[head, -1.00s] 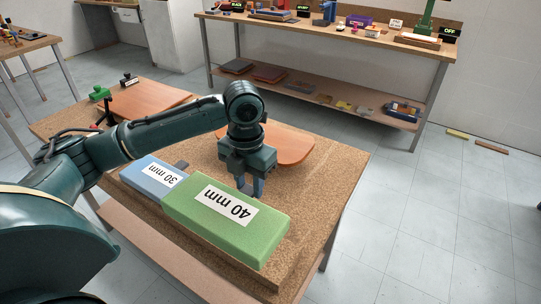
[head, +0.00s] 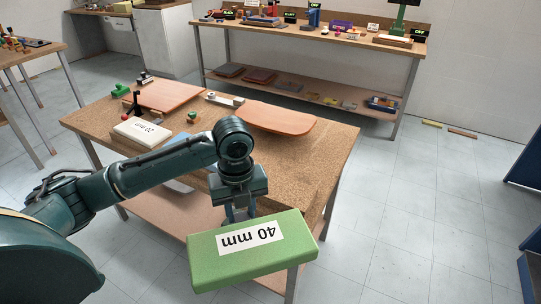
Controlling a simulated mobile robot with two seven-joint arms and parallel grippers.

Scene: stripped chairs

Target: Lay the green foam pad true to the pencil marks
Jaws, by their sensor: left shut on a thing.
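The green foam pad (head: 285,254), labelled 40 mm, is held in the air by my left gripper (head: 238,212), low in the head view and over the table's near right edge. The gripper is shut on the pad's far edge. The pad looks slightly turned, its label upside down. Two orange-brown seat boards lie on the cork-topped table (head: 330,150): one at the middle right (head: 277,118), one at the back left (head: 166,96). I cannot make out pencil marks on either. My right gripper is not in view.
A white 20 mm pad (head: 141,133) lies on the table's left part. A blue pad (head: 178,140) is mostly hidden behind my left arm. A long bench (head: 330,40) stands behind.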

